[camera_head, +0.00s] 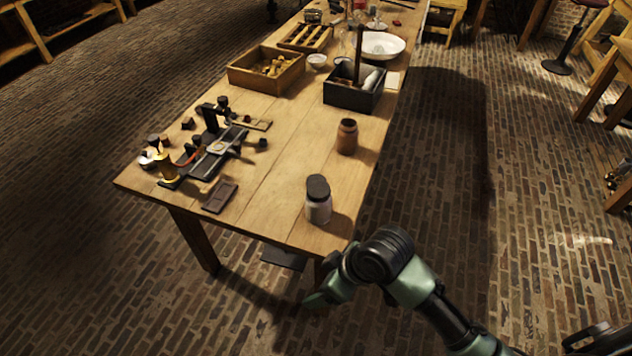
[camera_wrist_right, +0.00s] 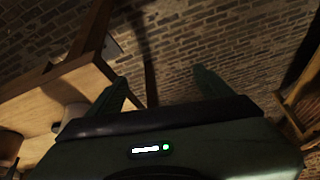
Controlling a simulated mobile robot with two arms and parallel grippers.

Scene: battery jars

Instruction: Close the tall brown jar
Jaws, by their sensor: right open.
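The brown jar (camera_head: 347,138) stands upright near the right edge of the wooden table in the head view. I cannot tell from here whether its mouth is covered. A pale jar (camera_head: 318,208) with a dark lid (camera_head: 318,187) on top stands nearer, by the table's front right corner. My right gripper (camera_head: 320,298) is low beyond the table's front edge, apart from both jars. In the right wrist view its two fingers (camera_wrist_right: 158,86) are spread, with nothing between them. My left gripper is not in view.
The table (camera_head: 275,205) holds a dark apparatus (camera_head: 212,150) and a small dark tray (camera_head: 220,196) at the left. A wooden box (camera_head: 265,72) and a black box (camera_head: 354,92) stand farther back. The table top between the brown and pale jars is clear.

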